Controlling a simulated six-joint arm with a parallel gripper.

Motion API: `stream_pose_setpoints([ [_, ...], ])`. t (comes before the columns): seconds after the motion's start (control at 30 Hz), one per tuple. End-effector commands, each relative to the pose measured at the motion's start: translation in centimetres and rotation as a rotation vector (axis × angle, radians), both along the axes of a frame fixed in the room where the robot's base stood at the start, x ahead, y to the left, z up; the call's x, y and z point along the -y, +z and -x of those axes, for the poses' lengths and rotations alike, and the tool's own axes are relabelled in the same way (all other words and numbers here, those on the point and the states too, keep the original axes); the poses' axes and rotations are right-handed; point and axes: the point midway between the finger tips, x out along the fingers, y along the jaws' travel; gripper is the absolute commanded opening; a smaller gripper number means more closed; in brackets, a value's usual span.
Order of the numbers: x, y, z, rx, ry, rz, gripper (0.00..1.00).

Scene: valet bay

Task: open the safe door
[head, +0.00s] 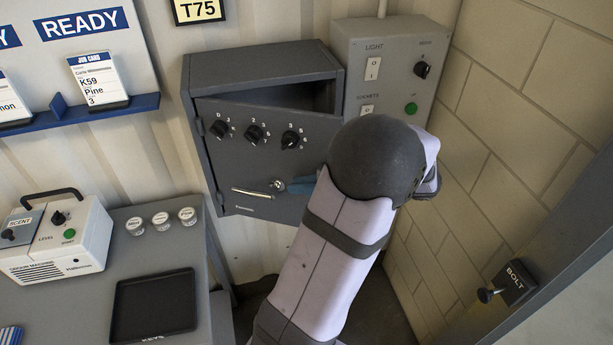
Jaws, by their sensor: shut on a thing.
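The dark grey safe (262,62) hangs on the wall in the head view. Its door (235,160) carries three black dials and stands ajar, swung out from the right side, with hinges on its left edge. The dark inside shows above the door's top edge. The silver lever handle (250,192) lies nearly level, low on the door. My gripper (290,186) is at the right end of the handle and shut on it. My own arm hides most of the gripper, and the door's right edge.
A grey switch box (393,50) is fixed close to the safe's right. A brick wall (520,130) stands farther right, with a bolt (507,284) at lower right. At left, a bench (90,310) holds a white scent machine (60,242), three small tubs and a black key tray (153,305).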

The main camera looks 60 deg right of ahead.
Motion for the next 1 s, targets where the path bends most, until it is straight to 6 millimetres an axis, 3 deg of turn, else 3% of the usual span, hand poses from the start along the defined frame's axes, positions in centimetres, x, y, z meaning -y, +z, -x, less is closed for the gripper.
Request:
stream_pose_setpoints([
  [0.4,-4.6,0.1,0.3,0.001,-0.025,-0.002,0.0],
  [1.0,-8.7,-0.5,-0.2,0.001,-0.201,0.005,0.0],
])
